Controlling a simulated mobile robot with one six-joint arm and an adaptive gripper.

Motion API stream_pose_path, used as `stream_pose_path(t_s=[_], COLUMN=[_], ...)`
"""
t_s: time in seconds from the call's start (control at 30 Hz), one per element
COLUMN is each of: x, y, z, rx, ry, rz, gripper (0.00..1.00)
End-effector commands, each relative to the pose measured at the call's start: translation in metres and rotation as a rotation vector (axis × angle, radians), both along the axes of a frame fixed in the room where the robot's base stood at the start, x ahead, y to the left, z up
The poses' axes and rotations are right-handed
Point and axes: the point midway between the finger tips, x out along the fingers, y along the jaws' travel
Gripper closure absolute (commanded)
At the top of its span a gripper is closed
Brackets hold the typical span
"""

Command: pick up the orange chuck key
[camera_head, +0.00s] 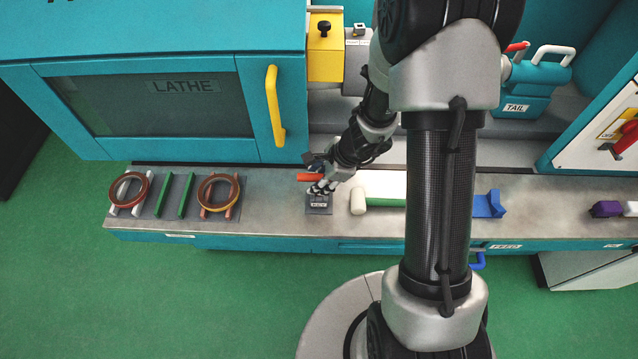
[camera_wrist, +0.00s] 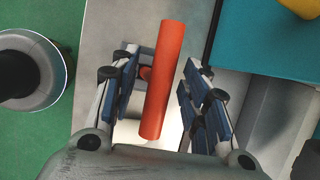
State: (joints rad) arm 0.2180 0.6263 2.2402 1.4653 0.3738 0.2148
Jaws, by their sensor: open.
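The orange chuck key (camera_head: 310,177) is at the front ledge of the lathe, above a small grey labelled holder (camera_head: 319,203). In the wrist view its orange bar (camera_wrist: 165,80) runs lengthwise between my two fingers, with a small reddish part at its left side. My gripper (camera_head: 322,178) is at the key, and in the wrist view my gripper (camera_wrist: 160,95) is open with a finger on each side of the bar. Gaps show between the bar and both fingers. The lower part of the key is hidden.
Brown rings (camera_head: 219,191) on stands and green bars (camera_head: 175,195) lie left on the ledge (camera_head: 270,215). A pale-headed green-handled tool (camera_head: 358,201) lies just right of my gripper. The lathe door with its yellow handle (camera_head: 274,105) stands behind. A blue block (camera_head: 488,204) lies further right.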

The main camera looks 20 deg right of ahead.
Motion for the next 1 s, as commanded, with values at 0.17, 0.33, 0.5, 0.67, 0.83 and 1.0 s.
stream_pose_path(t_s=[0.17,0.33,0.5,0.67,0.83,1.0], x=[0.0004,0.0003,0.0002,0.0002,0.0005,0.001], y=[0.0002,0.0003,0.0002,0.0002,0.0001,0.0001], z=[0.0003,0.0004,0.0005,0.0005,0.0005,0.0009], rx=[-0.001,0.0,0.0,0.001,-0.001,0.0], ry=[-0.001,0.0,0.0,0.0,-0.001,-0.002], rz=[0.001,0.001,0.0,0.0,0.001,0.0], gripper=[0.58,0.67,0.78,0.89,1.0,1.0])
